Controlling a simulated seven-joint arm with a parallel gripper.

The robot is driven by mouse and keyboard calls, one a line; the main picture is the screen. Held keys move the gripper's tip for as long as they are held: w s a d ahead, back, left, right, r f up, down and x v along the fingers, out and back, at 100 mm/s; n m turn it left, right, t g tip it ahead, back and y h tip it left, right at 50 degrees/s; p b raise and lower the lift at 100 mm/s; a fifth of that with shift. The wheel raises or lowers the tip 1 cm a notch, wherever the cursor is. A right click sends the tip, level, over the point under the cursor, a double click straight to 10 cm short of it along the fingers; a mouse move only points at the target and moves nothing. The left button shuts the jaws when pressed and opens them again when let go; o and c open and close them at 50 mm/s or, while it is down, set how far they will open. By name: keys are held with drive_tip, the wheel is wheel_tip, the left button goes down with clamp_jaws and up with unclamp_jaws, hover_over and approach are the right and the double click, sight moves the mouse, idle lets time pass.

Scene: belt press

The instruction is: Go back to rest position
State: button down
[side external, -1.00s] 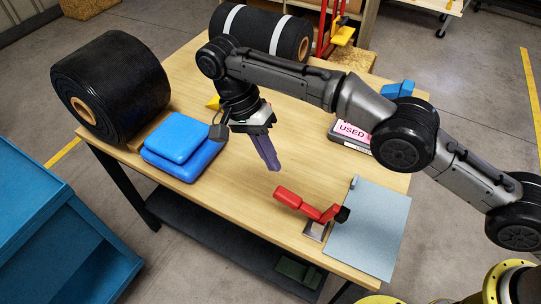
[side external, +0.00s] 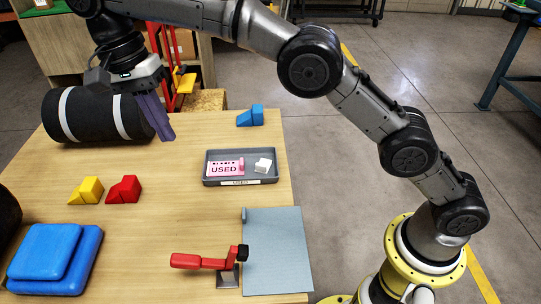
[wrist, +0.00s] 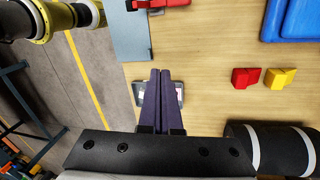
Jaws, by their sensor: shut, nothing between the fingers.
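My gripper (side external: 157,117) is shut and empty, with its purple fingers pressed together. It hangs high above the table (side external: 150,222), in front of the black roll in the side view. In the wrist view its fingertips (wrist: 160,76) point down toward the table and partly cover the grey tray (wrist: 140,92).
A red-handled press (side external: 205,262) stands beside a grey plate (side external: 275,250) at the near right. Blue pads (side external: 55,258), yellow (side external: 88,190), red (side external: 124,189) and blue (side external: 250,116) blocks, and a black roll (side external: 85,115) are on the table. The table's middle is clear.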

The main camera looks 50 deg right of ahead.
drive_tip(key=s+d+r+t+y, duration=0.1)
drive_tip(key=s+d+r, duration=0.3)
drive_tip(key=d+r, duration=0.35)
drive_tip(key=s+d+r+t+y, duration=0.1)
drive_tip(key=s+d+r+t, duration=0.1)
drive_tip(key=s+d+r, duration=0.55)
drive_tip(key=s+d+f+n+t, duration=0.2)
drive_tip(key=s+d+f, duration=0.1)
drive_tip(key=s+d, duration=0.5)
drive_tip(key=s+d+f+n+t, duration=0.1)
drive_tip(key=s+d+f+n, duration=0.1)
drive_tip(key=s+f+n, duration=0.2)
drive_tip(key=s+d+f+n+t, duration=0.1)
drive_tip(key=s+f+n, duration=0.3)
drive_tip(key=f, duration=0.7)
drive_tip(key=shift+s+d+n+t+h, duration=0.25)
drive_tip(key=shift+d+n+t+h, duration=0.05)
drive_tip(key=shift+d+n, duration=0.3)
